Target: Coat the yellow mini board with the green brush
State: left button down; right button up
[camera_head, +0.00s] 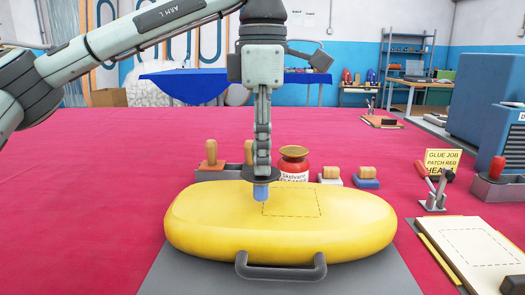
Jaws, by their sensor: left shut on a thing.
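The yellow mini board (338,229) lies in the middle of the red table, with a dashed rectangle marked on its top. My left gripper (262,160) points straight down over the board and is shut on a brush-like tool (261,192) with a dark round collar and a blue tip. The tip is at the board's top, by the left edge of the dashed rectangle. I cannot tell if it touches. The tool's handle is hidden by the fingers, and no green shows on it. My right gripper is not in view.
Behind the board stand a grey holder (203,175) with orange-handled tools and a red jar (293,165). Two wooden-handled blocks (364,182) are to their right. A clamp (435,190), a yellow sign (443,161) and a pale panel (480,252) are at the right. The table's left is clear.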

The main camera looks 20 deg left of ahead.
pick_arm(q)
jog(key=shift+f+b, duration=0.45)
jog(key=shift+f, duration=0.35)
